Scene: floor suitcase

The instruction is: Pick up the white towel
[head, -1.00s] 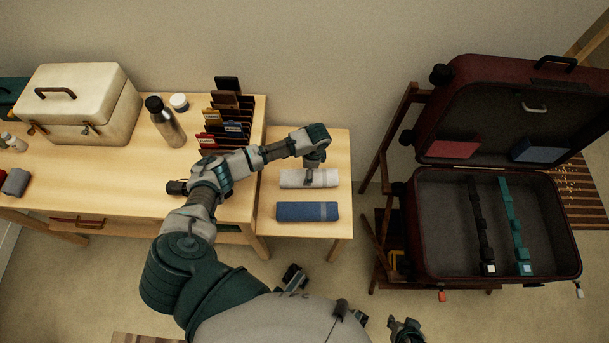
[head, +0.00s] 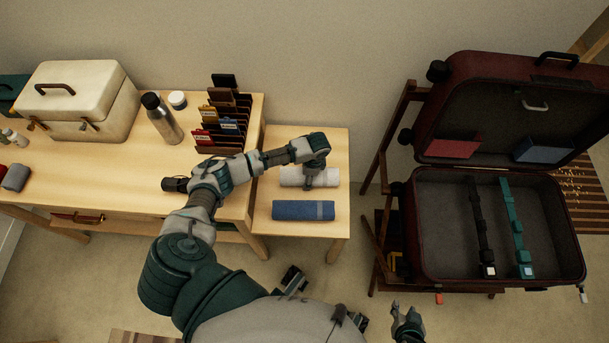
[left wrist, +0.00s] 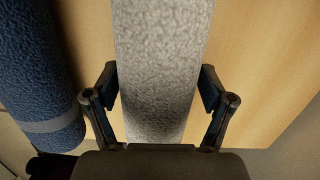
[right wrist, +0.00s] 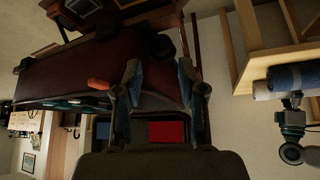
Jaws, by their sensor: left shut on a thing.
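The white towel (head: 291,177) is a rolled cylinder on the small wooden side table, behind the rolled blue towel (head: 303,210). My left gripper (head: 312,184) reaches down over the white towel and hides part of it. In the left wrist view the white towel (left wrist: 162,70) lies between the two fingers of my left gripper (left wrist: 160,112), one finger against each side. The blue towel (left wrist: 40,75) lies to the left there, apart from the gripper. My right gripper (head: 405,326) is low near the picture's bottom edge. In the right wrist view its fingers (right wrist: 158,80) are apart with nothing between them.
The open dark red suitcase (head: 422,235) stands on a wooden rack at the right, with a black and a teal strap inside. The desk (head: 110,180) at the left holds a cream case (head: 85,95), a steel bottle (head: 162,120) and a file rack (head: 223,120).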

